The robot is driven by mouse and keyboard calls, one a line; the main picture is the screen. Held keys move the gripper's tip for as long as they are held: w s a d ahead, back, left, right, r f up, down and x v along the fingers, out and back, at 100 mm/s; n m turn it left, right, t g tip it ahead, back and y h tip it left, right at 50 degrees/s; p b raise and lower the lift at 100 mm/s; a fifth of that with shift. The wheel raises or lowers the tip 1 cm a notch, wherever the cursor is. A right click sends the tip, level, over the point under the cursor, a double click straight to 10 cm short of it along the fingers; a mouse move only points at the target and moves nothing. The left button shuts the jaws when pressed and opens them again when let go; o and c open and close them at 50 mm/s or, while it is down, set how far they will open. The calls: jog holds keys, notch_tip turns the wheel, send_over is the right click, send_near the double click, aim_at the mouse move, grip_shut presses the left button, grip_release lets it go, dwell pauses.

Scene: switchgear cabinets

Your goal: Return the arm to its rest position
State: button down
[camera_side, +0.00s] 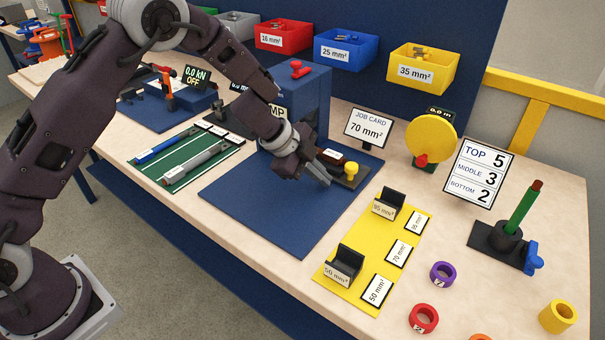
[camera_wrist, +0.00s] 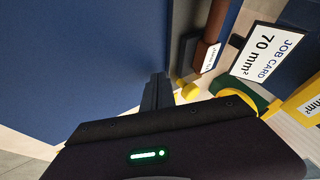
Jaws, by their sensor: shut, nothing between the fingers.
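My gripper (camera_side: 318,173) is shut and empty. In the side view it hangs over the blue mat (camera_side: 260,215), beside a dark block with a yellow knob (camera_side: 351,168). My arm reaches in from the left and bends down over the bench. In the wrist view the fingers of my gripper (camera_wrist: 158,90) show close together at the middle, with blue mat beyond them. Whether the fingertips touch anything cannot be told.
A blue press (camera_side: 300,88) with a red knob stands just behind my gripper. The job card (camera_side: 368,127) reads 70 mm². A yellow mat (camera_side: 345,292) with two black holders lies to the right. A green rod (camera_side: 522,208) stands upright farther right. Coloured bins (camera_side: 345,50) hang behind.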

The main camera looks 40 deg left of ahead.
jog(key=s, duration=0.3)
jog(key=s+a+r+n+t+y, duration=0.2)
jog(key=s+a+r+n, duration=0.15)
jog(key=r, duration=0.45)
jog(key=s+a+r+n+t+y, duration=0.25)
jog(key=a+r, duration=0.25)
jog(key=r, duration=0.3)
jog(key=s+a+r+n+t+y, duration=0.1)
jog(key=s+a+r+n, duration=0.3)
jog(key=r, duration=0.4)
jog(key=s+a+n+g+y, duration=0.25)
jog(key=s+n, duration=0.25)
jog(key=s, duration=0.9)
jog(key=s+d+f+n+g+h, duration=0.1)
jog(key=s+d+f+g+h, duration=0.2)
jog(key=s+d, duration=0.3)
jog(key=s, duration=0.4)
jog(key=shift+s+d+n, duration=0.25)
jog(key=shift+s+n, duration=0.05)
jog(key=shift+n, duration=0.1)
jog(key=shift+w+r, duration=0.1)
jog(key=shift+r, duration=0.05)
